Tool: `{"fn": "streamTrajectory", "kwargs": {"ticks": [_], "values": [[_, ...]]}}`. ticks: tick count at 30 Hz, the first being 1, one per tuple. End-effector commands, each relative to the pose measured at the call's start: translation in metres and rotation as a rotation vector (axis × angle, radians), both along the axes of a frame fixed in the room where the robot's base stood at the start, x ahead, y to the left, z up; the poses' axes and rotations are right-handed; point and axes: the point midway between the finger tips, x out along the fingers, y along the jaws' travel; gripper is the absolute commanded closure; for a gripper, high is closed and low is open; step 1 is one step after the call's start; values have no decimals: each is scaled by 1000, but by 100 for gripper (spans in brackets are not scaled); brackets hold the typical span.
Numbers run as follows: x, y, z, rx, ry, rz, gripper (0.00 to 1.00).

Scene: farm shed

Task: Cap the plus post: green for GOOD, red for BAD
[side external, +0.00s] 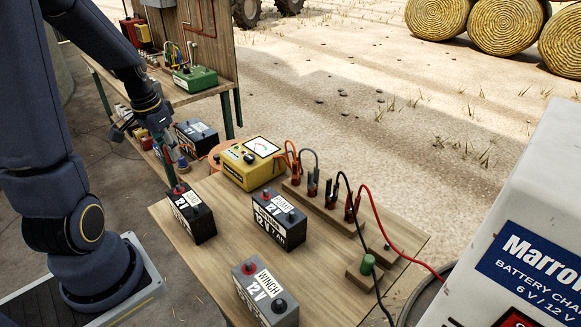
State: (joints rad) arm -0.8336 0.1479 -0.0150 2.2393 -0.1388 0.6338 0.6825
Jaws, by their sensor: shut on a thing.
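My gripper (175,163) is at the left, pointing down just above the left battery (196,222), near its red post (180,188). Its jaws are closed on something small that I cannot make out. The middle battery (279,221), marked 12 V, and the front battery (262,293), marked WINCH 12 V, each have a red and a dark post. A green cap (368,264) stands on a small wooden block near the table's right front. A short dark peg (387,247) stands behind it with no cap visible. I see no loose red cap. The yellow meter (247,163) stands at the back; its reading is too small to tell.
A wooden rack (326,212) holds red and black clips with leads along the table's back right. Red and black cables run past the green cap. A white battery charger (535,220) fills the right. A shelf bench (228,85) stands behind my arm.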

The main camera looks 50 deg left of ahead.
Motion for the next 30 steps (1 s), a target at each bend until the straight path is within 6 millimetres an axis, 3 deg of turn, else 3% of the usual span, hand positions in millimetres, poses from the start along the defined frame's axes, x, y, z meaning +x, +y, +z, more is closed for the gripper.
{"fn": "streamTrajectory", "kwargs": {"ticks": [7,21,30], "values": [[-5,5,-12,-3,2,20,90],[-4,4,-60,-2,2,18,90],[-4,4,-72,-1,0,19,90]]}}
